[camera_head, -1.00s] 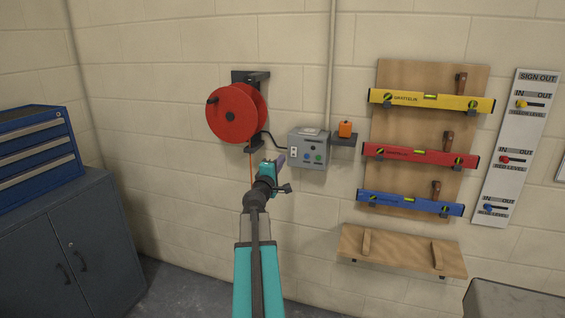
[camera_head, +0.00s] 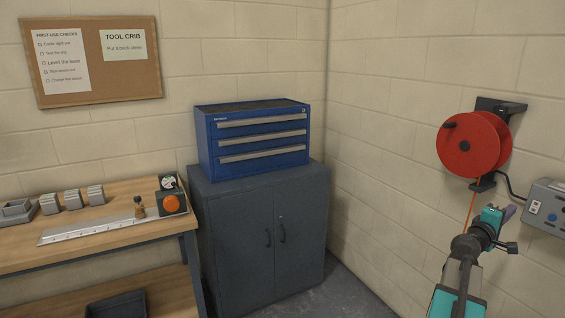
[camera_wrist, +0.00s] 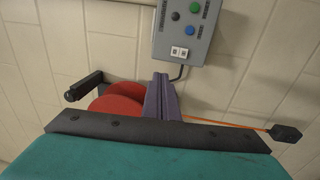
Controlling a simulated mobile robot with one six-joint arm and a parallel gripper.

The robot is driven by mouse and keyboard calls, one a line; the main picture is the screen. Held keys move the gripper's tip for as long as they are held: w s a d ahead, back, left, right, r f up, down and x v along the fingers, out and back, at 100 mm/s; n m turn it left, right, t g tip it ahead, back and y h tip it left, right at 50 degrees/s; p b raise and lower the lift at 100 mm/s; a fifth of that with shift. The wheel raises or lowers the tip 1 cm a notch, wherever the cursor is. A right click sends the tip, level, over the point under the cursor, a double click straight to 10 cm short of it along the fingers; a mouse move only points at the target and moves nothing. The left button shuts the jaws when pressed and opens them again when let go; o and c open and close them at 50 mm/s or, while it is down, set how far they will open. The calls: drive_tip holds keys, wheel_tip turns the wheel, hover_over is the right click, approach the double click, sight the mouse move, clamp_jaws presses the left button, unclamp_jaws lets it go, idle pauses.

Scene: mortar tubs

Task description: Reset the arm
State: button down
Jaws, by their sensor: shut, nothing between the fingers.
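My gripper (camera_head: 507,213) is at the right of the head view, in front of the wall below and right of the red reel. In the wrist view its purple-grey fingers (camera_wrist: 160,98) are together with nothing between them. The teal arm behind it reaches up from the bottom edge. The red reel (camera_head: 468,146) hangs on a dark wall bracket, and an orange cord (camera_head: 470,205) runs down from it. In the wrist view the reel (camera_wrist: 118,106) is partly hidden behind my fingers.
A grey control box (camera_head: 545,207) is on the wall right of my gripper. A dark cabinet (camera_head: 262,245) carries a blue drawer chest (camera_head: 255,140). A wooden workbench (camera_head: 95,240) with several small items stands at left, below a cork board (camera_head: 92,85).

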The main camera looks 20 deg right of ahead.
drive_tip(key=w+a+f+n+t+y, duration=0.2)
drive_tip(key=w+a+f, duration=0.65)
drive_tip(key=w, duration=0.25)
drive_tip(key=w+a+f+n+t+y, duration=0.2)
drive_tip(key=w+a+f+t, duration=0.1)
drive_tip(key=w+a+f, duration=0.55)
drive_tip(key=w+a+f+y, duration=0.2)
drive_tip(key=w+a+f, duration=0.2)
drive_tip(key=a+f, duration=0.7)
drive_tip(key=w+a+f+y, duration=0.3)
drive_tip(key=a+f, duration=0.7)
drive_tip(key=f, duration=0.3)
drive_tip(key=s+a+f+m+g+y, duration=0.1)
drive_tip(key=s+a+f+g+y, duration=0.15)
drive_tip(key=s+a+f, duration=0.65)
drive_tip(key=s+a+f+g+y, duration=0.25)
drive_tip(key=s+a+f, duration=0.25)
drive_tip(key=a+f, duration=0.7)
drive_tip(key=s+a+f+m+g+y, duration=0.2)
drive_tip(key=s+a+g, duration=0.2)
drive_tip(key=s+a, duration=0.4)
drive_tip(key=s+a+f+m+g+y, duration=0.2)
drive_tip(key=s+a, duration=0.6)
drive_tip(key=s, duration=0.6)
drive_tip(key=shift+a+f+g+y, duration=0.15)
drive_tip(key=shift+a+g+y, duration=0.35)
drive_tip(key=shift+g, duration=0.5)
